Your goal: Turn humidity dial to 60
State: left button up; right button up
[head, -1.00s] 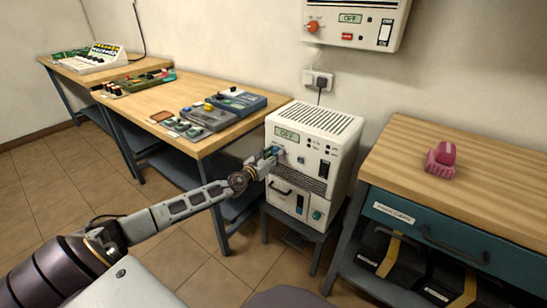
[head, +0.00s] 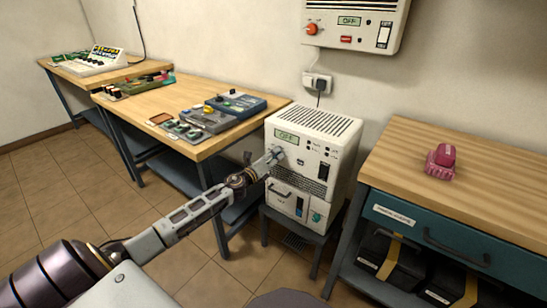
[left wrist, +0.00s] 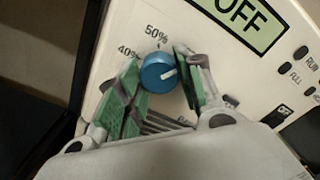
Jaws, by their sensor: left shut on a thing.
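The humidity dial (left wrist: 155,75) is a round blue knob with a white pointer line on the white unit (head: 328,132). In the left wrist view the line points right, slightly upward. The 40% (left wrist: 128,51) and 50% (left wrist: 156,32) marks show above the dial; another mark below is partly hidden. My left gripper (head: 274,155) is at the upper left of the unit's front. In the left wrist view its green-padded fingers (left wrist: 158,70) stand on both sides of the dial, shut on it. The unit's display (head: 287,136) reads OFF. My right gripper is not in view.
A wall unit (head: 355,20) with an orange knob hangs above. A wooden bench (head: 230,83) with devices stands left of the white unit. A bench (head: 490,170) with a pink object (head: 441,162) stands to the right. The unit rests on a low stand (head: 310,225).

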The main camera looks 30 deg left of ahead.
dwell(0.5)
pick_arm(q)
jog(key=o, duration=1)
jog(key=shift+o, duration=0.2)
jog(key=s+a, duration=0.1)
jog(key=s, duration=1.1)
dwell(0.3)
jog(key=shift+n, duration=0.3)
dwell(0.5)
